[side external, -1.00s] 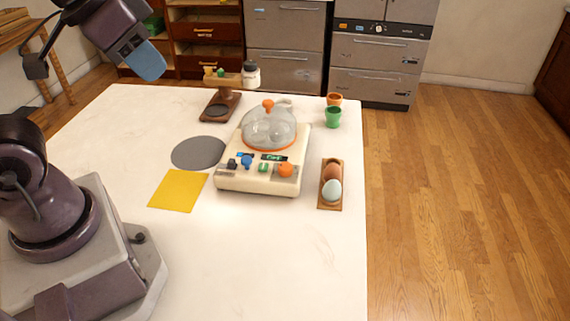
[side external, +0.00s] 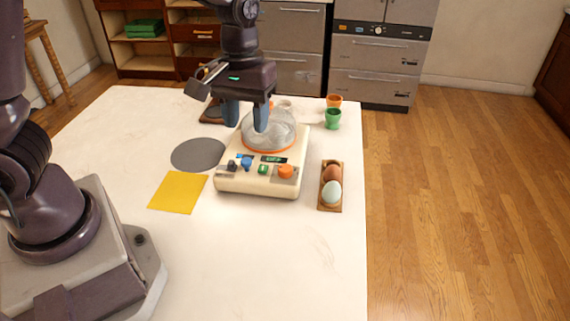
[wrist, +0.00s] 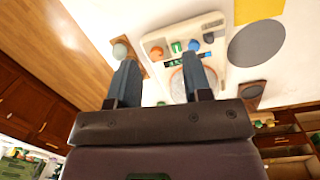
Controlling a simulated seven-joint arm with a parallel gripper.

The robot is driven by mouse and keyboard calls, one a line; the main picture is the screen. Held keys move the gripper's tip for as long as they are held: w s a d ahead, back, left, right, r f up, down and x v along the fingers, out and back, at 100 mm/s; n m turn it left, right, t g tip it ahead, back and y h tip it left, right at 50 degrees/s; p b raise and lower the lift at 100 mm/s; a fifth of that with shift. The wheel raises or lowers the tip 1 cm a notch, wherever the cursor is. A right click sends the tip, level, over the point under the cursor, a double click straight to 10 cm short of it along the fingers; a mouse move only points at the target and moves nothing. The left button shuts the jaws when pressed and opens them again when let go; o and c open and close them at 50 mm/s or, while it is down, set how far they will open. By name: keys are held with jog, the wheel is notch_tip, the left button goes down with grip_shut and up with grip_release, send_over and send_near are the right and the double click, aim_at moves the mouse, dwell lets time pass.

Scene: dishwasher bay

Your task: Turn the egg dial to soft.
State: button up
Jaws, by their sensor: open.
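The egg cooker (side external: 230,183) is a cream box with a clear dome (side external: 283,131) ringed in orange. My gripper (side external: 246,127) is open and empty, fingers pointing down, in front of or above the dome in the side view. In the wrist view its fingers (wrist: 158,78) are apart, with the orange knob (wrist: 156,52) and blue knob (wrist: 194,45) beyond them.
An egg holder (side external: 330,206) with a brown egg and a pale egg lies right of the cooker. Green (side external: 333,119) and orange (side external: 334,100) cups stand behind it. A grey disc (side external: 198,154) and yellow sheet (side external: 178,192) lie left. The front tabletop is clear.

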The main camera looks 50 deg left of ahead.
aim_at(285, 167)
jog(key=w+a+f+n+y, duration=0.15)
jog(key=w+f+n, duration=0.25)
jog(key=w+n, duration=0.65)
jog(key=shift+n+t+h, duration=0.25)
jog(key=shift+t, duration=0.05)
jog(key=f, duration=0.8)
jog(key=s+f, duration=0.1)
jog(key=f, duration=0.4)
jog(key=shift+a+f, duration=0.1)
jog(key=shift+a, duration=0.2)
jog(key=c, duration=0.6)
jog(key=shift+c, duration=0.2)
